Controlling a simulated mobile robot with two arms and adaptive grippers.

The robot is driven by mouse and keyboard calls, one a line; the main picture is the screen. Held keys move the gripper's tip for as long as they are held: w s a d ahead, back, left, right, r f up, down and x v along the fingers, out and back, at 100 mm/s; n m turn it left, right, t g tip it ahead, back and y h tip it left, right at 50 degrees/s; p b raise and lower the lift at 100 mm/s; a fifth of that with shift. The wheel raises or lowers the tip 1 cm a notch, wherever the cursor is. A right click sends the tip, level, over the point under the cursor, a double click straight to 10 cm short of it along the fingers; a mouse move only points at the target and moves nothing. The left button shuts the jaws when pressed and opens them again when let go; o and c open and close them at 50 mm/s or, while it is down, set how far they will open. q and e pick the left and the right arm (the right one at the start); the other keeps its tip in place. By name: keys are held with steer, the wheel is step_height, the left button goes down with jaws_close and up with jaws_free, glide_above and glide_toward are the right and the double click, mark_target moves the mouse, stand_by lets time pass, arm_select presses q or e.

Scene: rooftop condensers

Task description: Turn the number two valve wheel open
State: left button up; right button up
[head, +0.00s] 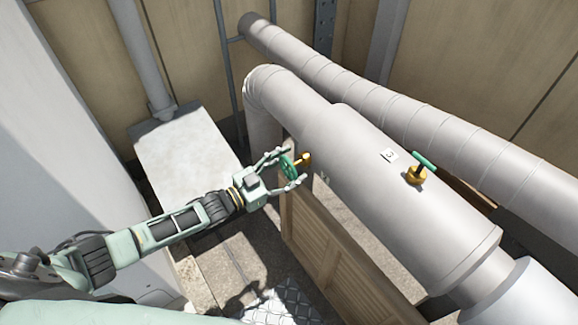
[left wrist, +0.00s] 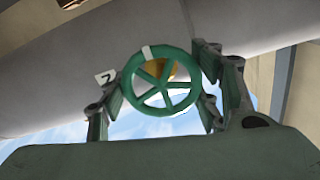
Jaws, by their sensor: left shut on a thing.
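The number two valve wheel (left wrist: 145,99) is a green spoked wheel with a white mark on its rim, on a brass stem at the side of the grey pipe. A tag reading 2 (left wrist: 107,76) is beside it in the left wrist view. In the head view the wheel (head: 288,167) sits between the fingers of my left gripper (head: 286,170). My left gripper is shut on the wheel, with fingers on both sides of its rim (left wrist: 160,88). The white mark is near the top of the wheel in the left wrist view. My right gripper is not in view.
A brass valve with a green handle (head: 424,161) and a numbered tag (head: 389,155) is on top of the thick pipe (head: 375,195). A wooden crate or panel (head: 335,255) stands below the pipe. A thinner pipe (head: 400,105) runs behind.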

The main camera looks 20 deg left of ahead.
arm_select(q)
steer(key=shift+d, duration=0.1)
steer(key=o, duration=1.2)
steer(key=shift+c, duration=0.2)
steer(key=shift+s, duration=0.1)
steer(key=shift+s+a, duration=0.3)
steer(key=v, duration=1.1)
steer(key=shift+r, duration=0.1)
